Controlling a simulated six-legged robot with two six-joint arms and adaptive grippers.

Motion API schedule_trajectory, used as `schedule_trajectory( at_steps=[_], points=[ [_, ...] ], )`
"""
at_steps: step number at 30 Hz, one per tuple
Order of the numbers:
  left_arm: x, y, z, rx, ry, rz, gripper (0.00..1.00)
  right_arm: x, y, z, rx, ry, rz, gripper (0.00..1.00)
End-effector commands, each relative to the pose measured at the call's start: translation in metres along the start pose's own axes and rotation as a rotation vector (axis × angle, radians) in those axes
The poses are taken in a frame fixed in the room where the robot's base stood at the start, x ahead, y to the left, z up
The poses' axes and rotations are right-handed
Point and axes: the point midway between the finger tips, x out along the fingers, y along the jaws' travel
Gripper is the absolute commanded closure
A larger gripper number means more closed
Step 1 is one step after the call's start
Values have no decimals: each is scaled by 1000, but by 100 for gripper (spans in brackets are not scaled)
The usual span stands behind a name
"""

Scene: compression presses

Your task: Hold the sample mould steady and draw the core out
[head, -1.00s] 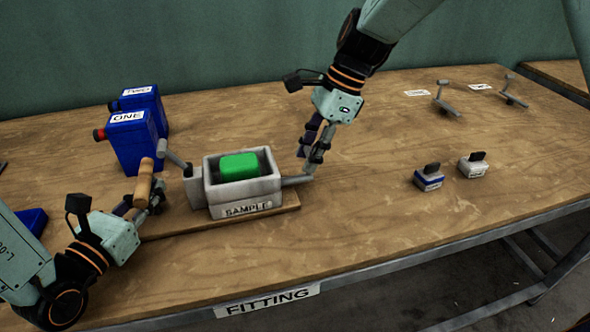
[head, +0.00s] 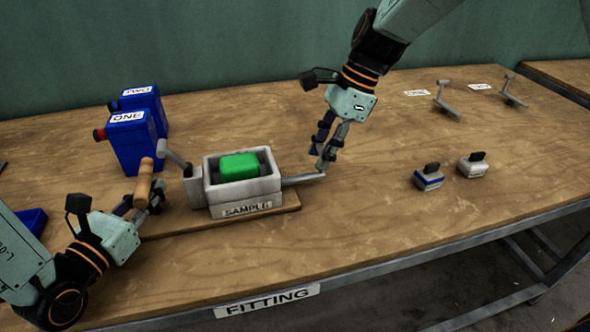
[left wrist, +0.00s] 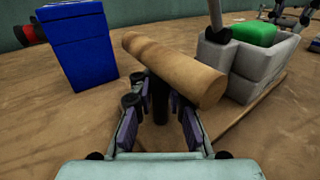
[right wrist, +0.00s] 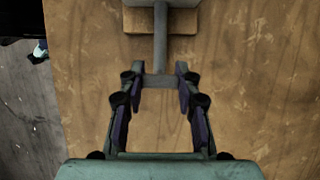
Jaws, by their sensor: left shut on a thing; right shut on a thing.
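The grey sample mould (head: 240,209), labelled SAMPLE, sits on a wooden base with a green block (head: 239,166) inside. A wooden handle (head: 144,181) stands at its left; it also shows in the left wrist view (left wrist: 175,68). My left gripper (head: 148,199) is shut on the handle's dark stem, below the wood. The core's grey rod (head: 300,180) sticks out of the mould's right side and ends in a crossbar. My right gripper (head: 324,168) is shut on that crossbar, seen also in the right wrist view (right wrist: 158,81). Whether the core's inner end is still inside is hidden.
Blue boxes ONE (head: 132,146) and TWO (head: 155,101) stand behind at left. A grey lever (head: 175,154) rises beside the mould. Two small blocks (head: 428,179) (head: 472,166) and two T-shaped rods (head: 447,106) (head: 514,98) lie at right.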

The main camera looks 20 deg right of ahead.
Motion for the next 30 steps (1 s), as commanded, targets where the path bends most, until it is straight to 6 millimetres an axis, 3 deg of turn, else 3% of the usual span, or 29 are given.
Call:
schedule_trajectory(
  at_steps=[30],
  points=[
    [0, 1, -1, -1, 2, 5, 100, -11, -1, -25, -1, 1, -4, 100]
  ],
)
